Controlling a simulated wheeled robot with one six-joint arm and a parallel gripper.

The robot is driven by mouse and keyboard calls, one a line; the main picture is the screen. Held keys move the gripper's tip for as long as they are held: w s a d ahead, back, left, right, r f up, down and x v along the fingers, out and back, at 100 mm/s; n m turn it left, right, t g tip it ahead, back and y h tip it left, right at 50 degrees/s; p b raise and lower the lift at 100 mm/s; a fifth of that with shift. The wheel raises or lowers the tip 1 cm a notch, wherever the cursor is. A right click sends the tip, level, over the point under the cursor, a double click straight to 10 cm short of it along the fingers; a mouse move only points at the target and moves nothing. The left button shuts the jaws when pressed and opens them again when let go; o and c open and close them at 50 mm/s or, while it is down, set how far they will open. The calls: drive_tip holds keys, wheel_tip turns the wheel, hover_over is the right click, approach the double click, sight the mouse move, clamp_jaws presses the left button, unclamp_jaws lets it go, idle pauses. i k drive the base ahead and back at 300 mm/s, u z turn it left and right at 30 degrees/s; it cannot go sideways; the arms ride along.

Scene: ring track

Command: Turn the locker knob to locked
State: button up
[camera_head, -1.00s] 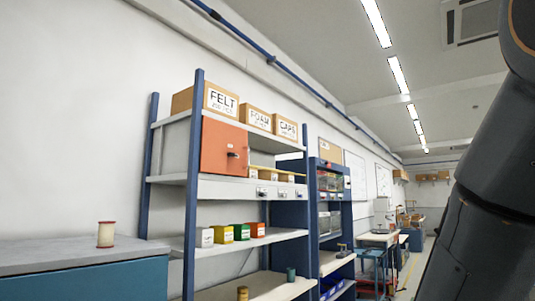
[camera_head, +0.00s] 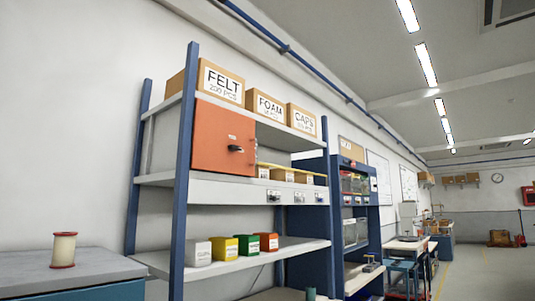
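An orange locker (camera_head: 215,142) sits on the upper part of a blue-and-grey shelf rack, left of the picture's middle. Its door is closed. A small dark knob (camera_head: 235,149) sticks out near the right edge of the door, and its handle looks roughly level. A small pale label shows above the knob, too small to read. My gripper is not in view, and no part of my arm shows now.
The rack's blue front post (camera_head: 184,170) stands just left of the locker. Felt, foam and caps boxes (camera_head: 220,84) sit above it. A grey-topped cabinet (camera_head: 70,268) with a thread spool (camera_head: 63,250) stands at lower left. Open floor (camera_head: 485,275) lies at far right.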

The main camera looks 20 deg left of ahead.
sight(232, 148)
drive_tip(key=i, duration=0.65)
drive_tip(key=u, duration=1)
drive_tip(key=i, duration=0.75)
drive_tip(key=u, duration=0.85)
